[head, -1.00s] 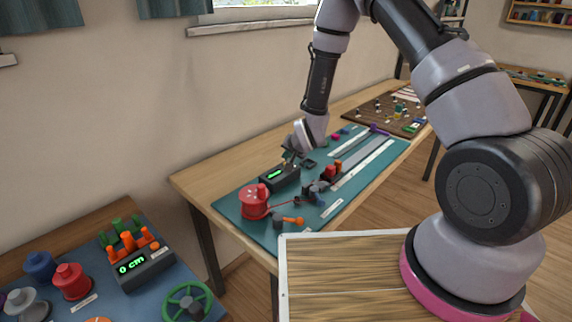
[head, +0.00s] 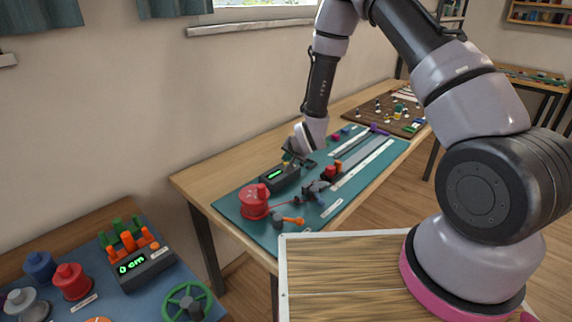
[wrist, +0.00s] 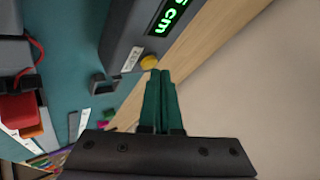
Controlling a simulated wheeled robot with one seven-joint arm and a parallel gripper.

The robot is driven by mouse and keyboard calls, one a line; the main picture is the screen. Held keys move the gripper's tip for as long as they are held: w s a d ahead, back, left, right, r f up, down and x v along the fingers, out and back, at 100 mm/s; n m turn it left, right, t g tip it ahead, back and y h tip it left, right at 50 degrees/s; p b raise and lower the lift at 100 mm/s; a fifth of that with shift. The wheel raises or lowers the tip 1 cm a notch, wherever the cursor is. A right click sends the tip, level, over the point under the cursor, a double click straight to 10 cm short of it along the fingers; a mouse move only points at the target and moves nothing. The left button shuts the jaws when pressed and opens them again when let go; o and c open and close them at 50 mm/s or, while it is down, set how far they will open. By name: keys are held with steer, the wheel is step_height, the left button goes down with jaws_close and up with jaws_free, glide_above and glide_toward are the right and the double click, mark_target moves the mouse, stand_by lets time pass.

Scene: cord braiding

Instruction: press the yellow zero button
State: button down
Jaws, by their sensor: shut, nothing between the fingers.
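The yellow zero button (wrist: 149,62) is a small round knob on the near end of the dark counter box (wrist: 128,35) in the wrist view, beside a white label. The box has a green lit display reading in cm, partly cut off. In the head view the box (head: 279,180) stands on the teal mat. My gripper (wrist: 160,73) is shut and empty. Its green fingertips appear right next to the button; I cannot tell whether they touch it. In the head view my gripper (head: 289,161) is over the box's far end, which it partly hides.
A red spool (head: 254,202) stands at the mat's left end, with red cord running from it. An orange-handled crank (head: 291,220) and dark clamps sit in front of the box. A dark bracket (wrist: 104,84) lies close to the button. Bare table lies behind the box.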

steer(key=shift+f, duration=0.4)
stand_by(0.3)
steer(key=shift+r, duration=0.8)
steer(key=shift+r, duration=2.5)
